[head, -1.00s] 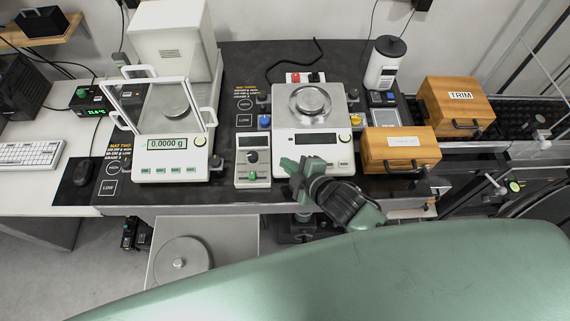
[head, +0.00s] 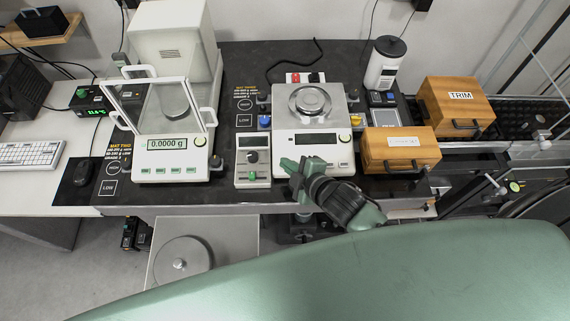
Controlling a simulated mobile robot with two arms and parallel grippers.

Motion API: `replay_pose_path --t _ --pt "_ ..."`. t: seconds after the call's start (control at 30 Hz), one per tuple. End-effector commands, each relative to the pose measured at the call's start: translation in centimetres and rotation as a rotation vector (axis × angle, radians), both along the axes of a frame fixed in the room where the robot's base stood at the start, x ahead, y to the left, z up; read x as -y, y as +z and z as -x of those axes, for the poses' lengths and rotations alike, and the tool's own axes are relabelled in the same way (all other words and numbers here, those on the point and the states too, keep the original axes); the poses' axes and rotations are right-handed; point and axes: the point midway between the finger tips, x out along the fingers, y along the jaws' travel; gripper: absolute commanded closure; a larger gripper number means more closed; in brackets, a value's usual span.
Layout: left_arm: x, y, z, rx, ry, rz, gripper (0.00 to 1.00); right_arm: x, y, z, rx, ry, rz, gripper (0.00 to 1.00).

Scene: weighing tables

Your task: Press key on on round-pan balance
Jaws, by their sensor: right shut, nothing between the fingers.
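The round-pan balance (head: 312,150) stands on the dark table, with a round metal pan (head: 310,101) on top. Its display (head: 314,139) is dark and blank. My right gripper (head: 289,165) is shut and empty, with its tips at the left end of the balance's front panel, over the lower left keys. The keys under the gripper are hidden, and I cannot tell whether the tips touch one. Other keys show to the right of the gripper. My left gripper is not in view.
A draft-shield balance (head: 170,160) reading 0.0000 g stands to the left. A small control box (head: 252,162) sits close beside the gripper on the left. Wooden boxes (head: 400,150) (head: 458,108) stand to the right. A white canister (head: 383,65) is behind.

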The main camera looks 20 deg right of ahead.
Motion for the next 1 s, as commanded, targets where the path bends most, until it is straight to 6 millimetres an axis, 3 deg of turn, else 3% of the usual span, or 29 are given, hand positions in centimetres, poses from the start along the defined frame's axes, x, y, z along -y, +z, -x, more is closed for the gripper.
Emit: replay_pose_path --t 1.0 --pt "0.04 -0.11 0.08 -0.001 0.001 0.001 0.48 0.07 -0.81 -0.25 0.0 0.0 0.0 1.0"
